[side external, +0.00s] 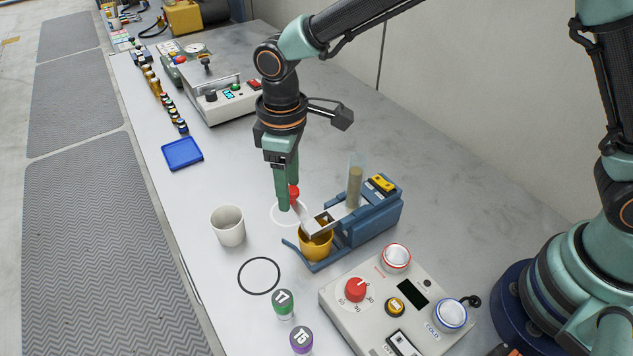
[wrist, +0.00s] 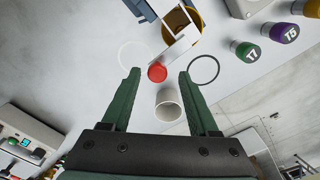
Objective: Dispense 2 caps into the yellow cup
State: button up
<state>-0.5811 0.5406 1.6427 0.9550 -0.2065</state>
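The yellow cup (side external: 316,248) stands in the blue dispenser's (side external: 376,218) cradle, under the metal chute; the wrist view shows it partly hidden by the metal piece (wrist: 180,50). I cannot see its contents. A clear tube (side external: 355,185) with a tan stack inside rises from the dispenser. A red knob (side external: 294,191) sits at the chute side of the dispenser. My gripper (side external: 288,206) is open, pointing down by the knob. In the wrist view the red knob (wrist: 157,72) appears between the two green fingertips, with gaps on both sides.
A white cup (side external: 228,228) stands at the left. A white ring and a black ring (side external: 259,276) mark the table. A control box (side external: 400,300) and bottles labelled T7 (side external: 284,302) and T5 (side external: 301,340) are in front. A blue tray (side external: 182,154) lies behind.

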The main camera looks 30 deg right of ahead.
notch_tip(320, 180, up, 12)
dwell(0.5)
dwell(0.6)
jog(key=f, duration=1.2)
jog(key=shift+d, duration=0.3)
grip_shut()
dwell(1.1)
